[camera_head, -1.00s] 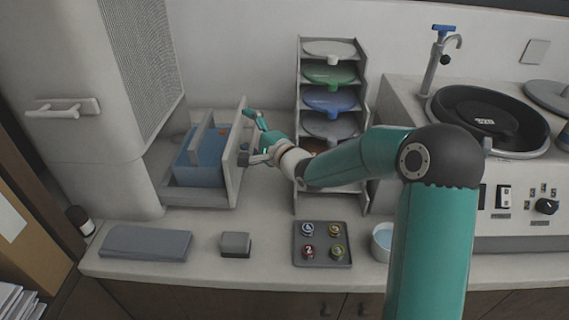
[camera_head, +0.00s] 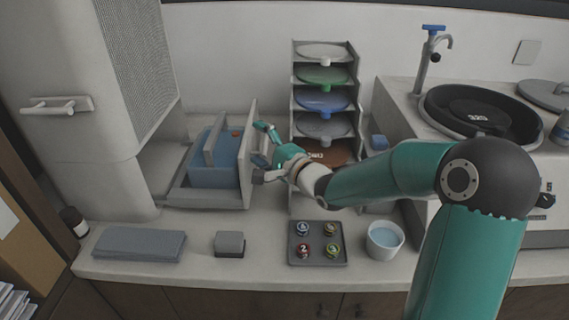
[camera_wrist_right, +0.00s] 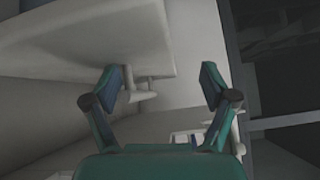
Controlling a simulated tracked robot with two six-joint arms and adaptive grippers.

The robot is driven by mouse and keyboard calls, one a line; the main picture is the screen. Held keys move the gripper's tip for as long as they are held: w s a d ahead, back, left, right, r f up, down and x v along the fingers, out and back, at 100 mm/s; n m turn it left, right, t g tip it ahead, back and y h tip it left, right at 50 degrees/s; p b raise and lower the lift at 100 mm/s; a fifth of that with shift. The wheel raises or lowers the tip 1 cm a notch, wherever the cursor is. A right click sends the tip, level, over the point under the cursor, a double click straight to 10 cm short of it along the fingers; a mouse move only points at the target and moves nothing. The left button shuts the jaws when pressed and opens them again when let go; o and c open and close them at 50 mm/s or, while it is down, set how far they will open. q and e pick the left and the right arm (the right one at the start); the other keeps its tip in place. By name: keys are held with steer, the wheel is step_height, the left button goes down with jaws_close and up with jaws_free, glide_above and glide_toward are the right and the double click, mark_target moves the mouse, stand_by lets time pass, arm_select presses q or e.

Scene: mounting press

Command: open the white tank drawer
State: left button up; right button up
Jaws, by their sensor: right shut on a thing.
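The white tank drawer (camera_head: 247,158) stands pulled out to the right from the tall white machine (camera_head: 75,110), with a wide gap between its front panel and the machine. A blue tank (camera_head: 210,172) with a small red spot on top sits in it. My right gripper (camera_head: 262,153) is at the outer face of the front panel, shut on the drawer's handle, which the fingers mostly hide in the head view. In the right wrist view the fingers (camera_wrist_right: 163,80) stand apart, with the pale handle (camera_wrist_right: 142,95) beside the left finger. My left gripper is not in view.
A rack of coloured discs (camera_head: 323,75) stands close to the right of my gripper. In front lie a grey pad (camera_head: 139,245), a small grey block (camera_head: 229,243), a tray of round pieces (camera_head: 318,256) and a cup (camera_head: 384,240). A polishing wheel (camera_head: 482,112) is at right.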

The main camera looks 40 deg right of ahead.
steer(key=shift+s+a+r, duration=0.1)
steer(key=shift+s+r, duration=0.05)
steer(key=shift+r, duration=0.6)
steer(key=shift+c, duration=0.5)
steer(key=shift+s+b, duration=0.3)
steer(key=shift+s, duration=0.65)
steer(key=shift+c, duration=0.9)
steer(key=shift+s+a, duration=0.25)
steer(key=shift+s, duration=0.7)
steer(key=shift+c, duration=0.4)
steer(key=shift+s+d+f+b, duration=0.1)
steer(key=shift+s+f+b, duration=0.15)
steer(key=shift+s, duration=0.6)
steer(key=shift+s+f+b, duration=0.1)
steer(key=shift+s+f, duration=0.15)
steer(key=shift+s, duration=0.55)
steer(key=shift+s+d+f+b, duration=0.1)
steer(key=shift+s+f+b, duration=0.15)
steer(key=shift+s, duration=0.6)
